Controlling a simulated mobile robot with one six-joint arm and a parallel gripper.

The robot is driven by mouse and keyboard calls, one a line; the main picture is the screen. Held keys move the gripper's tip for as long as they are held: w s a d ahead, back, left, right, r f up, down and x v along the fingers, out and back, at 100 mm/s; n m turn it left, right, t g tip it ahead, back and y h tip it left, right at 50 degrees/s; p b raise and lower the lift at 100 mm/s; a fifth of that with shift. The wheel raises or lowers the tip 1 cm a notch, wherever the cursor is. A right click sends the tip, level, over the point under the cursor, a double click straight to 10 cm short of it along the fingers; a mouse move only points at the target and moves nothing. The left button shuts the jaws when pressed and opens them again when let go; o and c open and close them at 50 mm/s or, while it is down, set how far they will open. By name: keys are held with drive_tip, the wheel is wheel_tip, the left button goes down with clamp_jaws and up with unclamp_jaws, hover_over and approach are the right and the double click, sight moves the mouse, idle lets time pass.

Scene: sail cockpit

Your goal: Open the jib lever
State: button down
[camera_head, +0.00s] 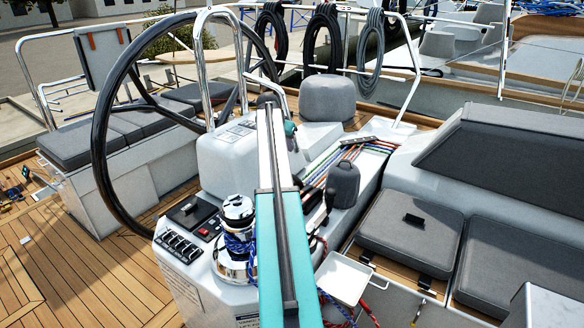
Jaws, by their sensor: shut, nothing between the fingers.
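My own arm, teal and white, rises through the middle of the view and covers a strip of the cockpit. Its far end is beside the upper part of the white console, with a small dark and teal part at its right. I cannot make out gripper fingers there. Several coloured lines (335,160) run side by side on the white deck to the right of the arm, toward a bank of rope clutches (372,146). Individual levers are too small to tell apart, so I cannot tell which one is the jib lever or how it stands.
A large black steering wheel (97,146) stands at left. A chrome winch (239,212) with blue rope is close left of my arm. A grey covered winch (343,184) stands to its right. Grey cushions (410,232) fill the right side. Open teak floor (75,262) lies at lower left.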

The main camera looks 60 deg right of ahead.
drive_tip(key=shift+d, duration=0.1)
idle(0.3)
drive_tip(key=p+x, duration=0.3)
drive_tip(key=x, duration=0.7)
drive_tip(key=shift+p, duration=0.3)
drive_tip(key=shift+s+a+f+p, duration=0.1)
drive_tip(key=shift+a+f+p, duration=0.6)
drive_tip(key=shift+a, duration=0.3)
drive_tip(key=shift+a+f, duration=0.45)
drive_tip(key=shift+f, duration=0.2)
